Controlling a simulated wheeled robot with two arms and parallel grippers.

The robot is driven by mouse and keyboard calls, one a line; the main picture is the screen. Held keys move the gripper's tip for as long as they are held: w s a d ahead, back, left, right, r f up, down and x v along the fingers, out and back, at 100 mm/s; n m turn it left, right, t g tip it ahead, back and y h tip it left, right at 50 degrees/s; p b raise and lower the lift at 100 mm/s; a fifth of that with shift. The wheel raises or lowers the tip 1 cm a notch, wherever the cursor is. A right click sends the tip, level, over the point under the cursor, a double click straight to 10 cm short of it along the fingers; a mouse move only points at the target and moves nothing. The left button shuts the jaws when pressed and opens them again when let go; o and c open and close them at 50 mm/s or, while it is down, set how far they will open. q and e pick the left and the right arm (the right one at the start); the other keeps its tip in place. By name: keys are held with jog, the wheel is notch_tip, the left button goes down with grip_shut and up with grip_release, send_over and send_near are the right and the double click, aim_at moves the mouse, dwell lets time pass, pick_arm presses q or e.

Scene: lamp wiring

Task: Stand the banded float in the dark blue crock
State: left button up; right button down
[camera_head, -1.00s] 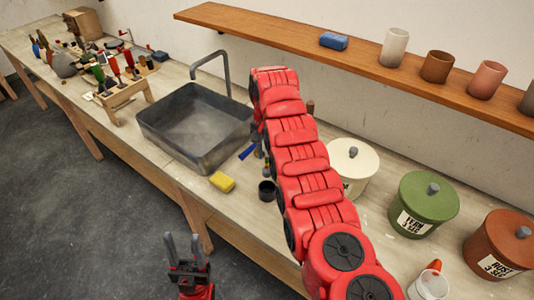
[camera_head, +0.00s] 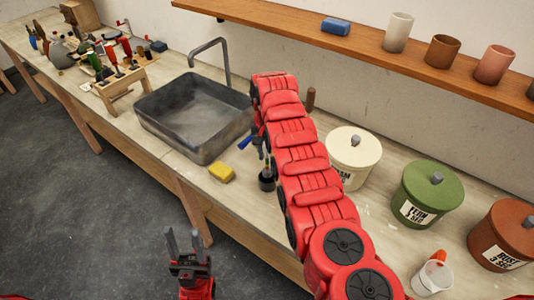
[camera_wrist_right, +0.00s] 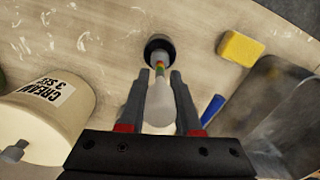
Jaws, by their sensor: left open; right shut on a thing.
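The banded float (camera_wrist_right: 158,112) is a slim pale piece with coloured bands near its far end. My right gripper (camera_wrist_right: 160,78) is shut on it. The dark crock (camera_wrist_right: 158,44) is a small round pot, almost black here; it also shows in the head view (camera_head: 266,181). In the right wrist view the float's banded end overlaps the crock's opening; I cannot tell how deep it reaches inside. In the head view my right arm hides most of the gripper and float. My left gripper (camera_head: 184,240) is open and empty, in front of the bench.
A yellow sponge (camera_head: 222,172) and the grey sink (camera_head: 195,118) lie left of the crock. A blue-handled thing (camera_wrist_right: 212,109) is beside the gripper. The cream canister (camera_head: 354,158), green canister (camera_head: 427,195) and rust canister (camera_head: 505,238) stand right. A wooden shelf (camera_head: 280,28) runs above.

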jog(key=shift+f+b, duration=1)
jog(key=shift+f, duration=0.9)
jog(key=shift+f+b, duration=0.4)
jog(key=shift+f, duration=0.15)
jog(key=c, duration=0.5)
grip_release()
jog(key=shift+r, duration=0.3)
notch_tip(320, 180, up, 8)
jog(key=b, duration=0.3)
jog(key=shift+r, duration=0.1)
notch_tip(320, 180, up, 9)
jog(key=p, duration=0.7)
send_over(267, 170)
jog(key=shift+w+f, duration=0.2)
